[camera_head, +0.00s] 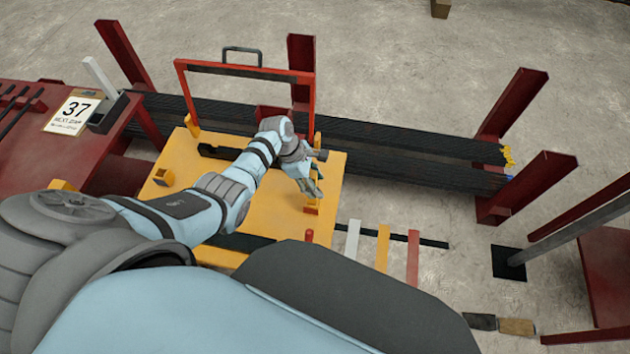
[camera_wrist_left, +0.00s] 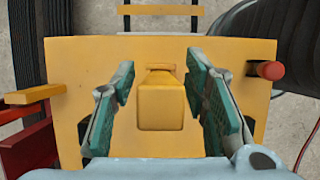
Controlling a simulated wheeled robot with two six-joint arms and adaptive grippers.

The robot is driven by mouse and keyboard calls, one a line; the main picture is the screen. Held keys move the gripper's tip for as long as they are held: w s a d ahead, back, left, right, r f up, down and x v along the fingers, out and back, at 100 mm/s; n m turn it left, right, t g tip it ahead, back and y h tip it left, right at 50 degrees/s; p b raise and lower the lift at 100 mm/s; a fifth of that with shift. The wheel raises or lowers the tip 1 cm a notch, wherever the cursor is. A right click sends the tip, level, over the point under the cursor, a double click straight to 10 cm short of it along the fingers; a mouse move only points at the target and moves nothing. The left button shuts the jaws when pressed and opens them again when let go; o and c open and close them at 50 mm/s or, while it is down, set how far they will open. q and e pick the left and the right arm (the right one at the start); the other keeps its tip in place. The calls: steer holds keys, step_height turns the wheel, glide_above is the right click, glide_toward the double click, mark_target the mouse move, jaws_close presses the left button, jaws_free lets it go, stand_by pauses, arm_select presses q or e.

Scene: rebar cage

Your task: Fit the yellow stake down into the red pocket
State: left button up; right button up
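My left gripper (camera_head: 313,190) is over the right edge of the yellow plate (camera_head: 240,225). In the left wrist view its green-padded fingers (camera_wrist_left: 163,105) are spread on both sides of a yellow block-like piece (camera_wrist_left: 160,100), with narrow gaps. I cannot tell whether this piece is the stake. A yellow upright (camera_head: 312,207) shows just below the gripper in the head view. A yellow bar (camera_head: 382,248) lies right of the plate, between a white bar (camera_head: 352,240) and a red bar (camera_head: 413,258). I cannot make out the red pocket for certain. My right gripper is not visible.
A red frame (camera_head: 245,70) stands at the plate's far side, close to my left arm. A red knob (camera_head: 309,236) is near the plate's right edge. Black rebar (camera_head: 410,150) runs behind, between dark red posts (camera_head: 510,103). Open floor (camera_head: 430,200) is at right.

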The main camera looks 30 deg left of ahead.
arm_select(q)
steer(key=v, duration=1.2)
steer(key=shift+a, duration=0.1)
